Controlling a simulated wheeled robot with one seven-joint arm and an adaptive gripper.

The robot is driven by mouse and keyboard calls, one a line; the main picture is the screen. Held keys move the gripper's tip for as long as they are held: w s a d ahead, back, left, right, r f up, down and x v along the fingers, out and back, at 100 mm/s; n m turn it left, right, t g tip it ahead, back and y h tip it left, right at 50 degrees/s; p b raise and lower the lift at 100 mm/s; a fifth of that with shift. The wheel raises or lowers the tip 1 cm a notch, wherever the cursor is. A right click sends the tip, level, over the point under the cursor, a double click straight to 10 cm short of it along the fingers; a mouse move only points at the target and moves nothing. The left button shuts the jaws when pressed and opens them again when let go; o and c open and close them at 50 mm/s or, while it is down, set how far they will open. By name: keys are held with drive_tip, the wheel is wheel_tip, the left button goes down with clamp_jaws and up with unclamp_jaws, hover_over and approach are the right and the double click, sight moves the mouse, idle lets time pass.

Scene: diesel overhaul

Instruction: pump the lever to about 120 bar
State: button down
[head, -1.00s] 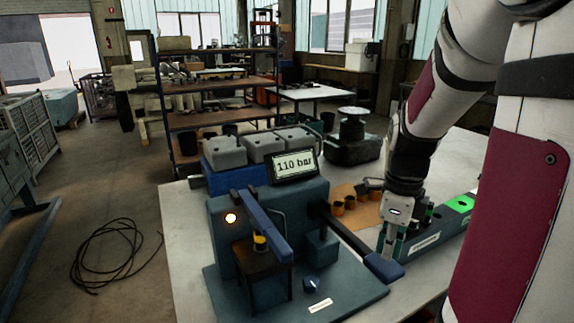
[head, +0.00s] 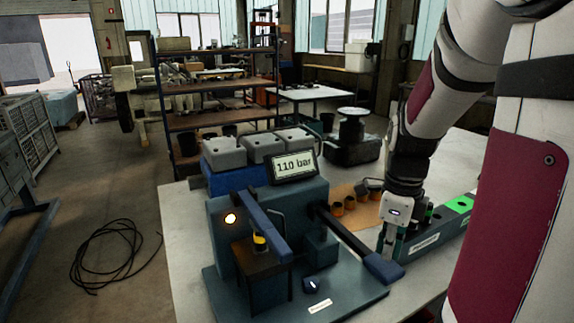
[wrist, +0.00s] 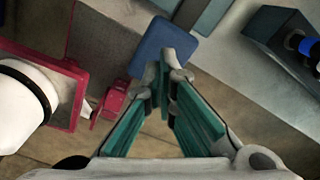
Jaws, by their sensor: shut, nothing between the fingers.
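My gripper (head: 384,254) points down right at the handle. In the wrist view, the blue handle (wrist: 158,42) lies just beyond the closed green fingertips of my gripper (wrist: 166,62). The fingers are shut with nothing between them. Whether they touch the handle, I cannot tell.
A labelled green-topped tray (head: 425,242) lies to the right, close to my gripper.

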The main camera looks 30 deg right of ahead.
drive_tip(key=shift+w+f+b, duration=0.1)
drive_tip(key=shift+f+b, duration=0.65)
drive_tip(key=shift+f, duration=0.55)
drive_tip(key=shift+s+r+p, duration=0.25)
drive_tip(key=shift+r+p, duration=0.25)
drive_tip(key=shift+r, duration=0.2)
drive_tip(key=shift+s+r+p, duration=0.25)
drive_tip(key=shift+r+p, duration=0.25)
drive_tip(key=shift+r, duration=0.15)
drive_tip(key=shift+w, duration=0.1)
drive_tip(key=shift+r+p, duration=1.2)
drive_tip(key=shift+r, duration=0.8)
